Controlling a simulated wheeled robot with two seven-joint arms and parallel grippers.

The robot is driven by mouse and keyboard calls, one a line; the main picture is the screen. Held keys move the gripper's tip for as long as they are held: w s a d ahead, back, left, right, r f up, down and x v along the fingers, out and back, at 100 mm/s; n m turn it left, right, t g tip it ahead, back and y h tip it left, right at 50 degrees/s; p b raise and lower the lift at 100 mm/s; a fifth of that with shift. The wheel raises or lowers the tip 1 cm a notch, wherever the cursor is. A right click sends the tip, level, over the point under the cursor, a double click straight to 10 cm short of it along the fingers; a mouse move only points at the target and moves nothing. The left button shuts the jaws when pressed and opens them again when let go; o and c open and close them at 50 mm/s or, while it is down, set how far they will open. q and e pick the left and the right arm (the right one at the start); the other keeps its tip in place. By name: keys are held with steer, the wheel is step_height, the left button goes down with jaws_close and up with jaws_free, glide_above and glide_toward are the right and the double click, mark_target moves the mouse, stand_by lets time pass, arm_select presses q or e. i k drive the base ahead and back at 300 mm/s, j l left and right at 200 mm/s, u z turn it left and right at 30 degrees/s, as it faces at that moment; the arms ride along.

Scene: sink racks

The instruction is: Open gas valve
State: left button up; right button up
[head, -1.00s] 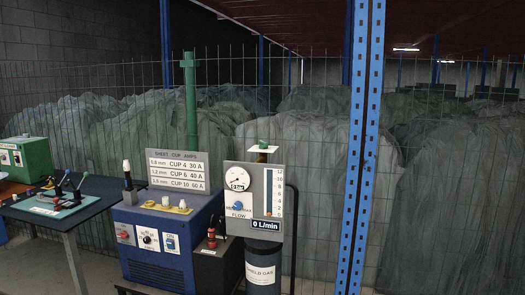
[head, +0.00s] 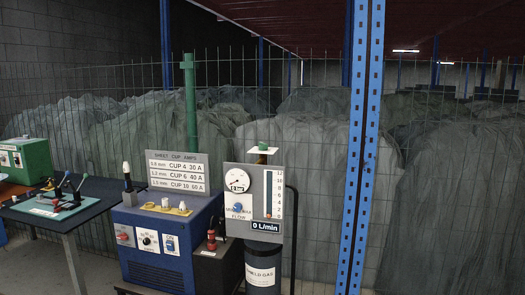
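The gas panel (head: 248,175) stands in the middle of the head view, on top of a dark cylinder (head: 263,274) labelled SHIELD GAS. On its face are a round dial gauge (head: 237,181), a blue knob (head: 238,208) above the word FLOW, and a vertical scale (head: 274,195). A display (head: 266,226) reads 0 L/min. A green valve handle (head: 263,144) sits on a brass-coloured stem (head: 262,151) at the panel's top. Neither of my grippers is in view.
A blue welding machine (head: 160,253) with a cup-and-amps sign (head: 177,172) stands left of the panel. A workbench (head: 75,211) with small tools is further left. A blue perforated post (head: 362,150) rises to the right. Wire fencing and covered heaps are behind.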

mark_target(262, 147)
steer(key=z, duration=0.35)
steer(key=i+j+z, duration=0.15)
steer(key=j+z, duration=0.25)
steer(key=i+j+z, duration=0.1)
steer(key=j+z, duration=0.5)
steer(key=z, duration=0.15)
steer(key=k+j+z, duration=0.1)
steer(key=j+z, duration=0.15)
steer(key=j, duration=1.8)
